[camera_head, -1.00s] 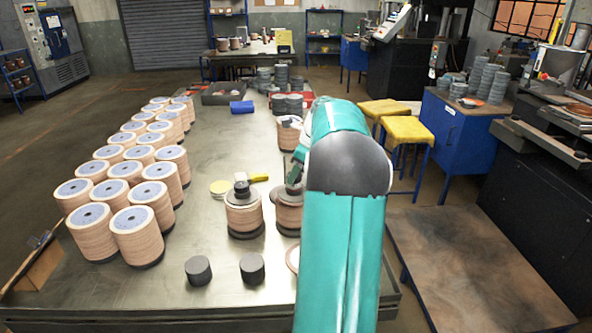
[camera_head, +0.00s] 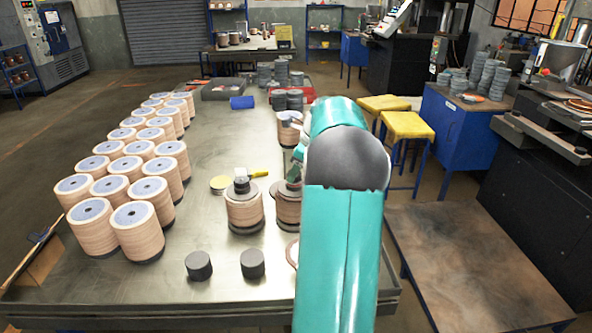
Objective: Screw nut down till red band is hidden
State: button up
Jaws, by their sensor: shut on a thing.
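Two short stacks of tan flap discs stand on the table in the middle. The left stack (camera_head: 244,210) carries a dark nut (camera_head: 241,185) on top and stands free. The right stack (camera_head: 287,206) is partly hidden behind my teal arm. My gripper (camera_head: 294,180) is at the top of this right stack, shut on the dark nut there; its fingertips are small and mostly covered by my arm. I cannot make out a red band on either stack.
Rows of taller disc stacks (camera_head: 141,229) fill the table's left side. Two dark cylinders (camera_head: 199,266) stand near the front edge. A yellow-handled tool (camera_head: 258,175) and a yellow disc (camera_head: 220,183) lie behind the left stack. A blue object (camera_head: 242,103) lies farther back.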

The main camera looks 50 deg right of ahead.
jog(key=shift+f, duration=0.25)
dwell(0.3)
jog(key=o, duration=1.1)
jog(key=shift+c, duration=0.2)
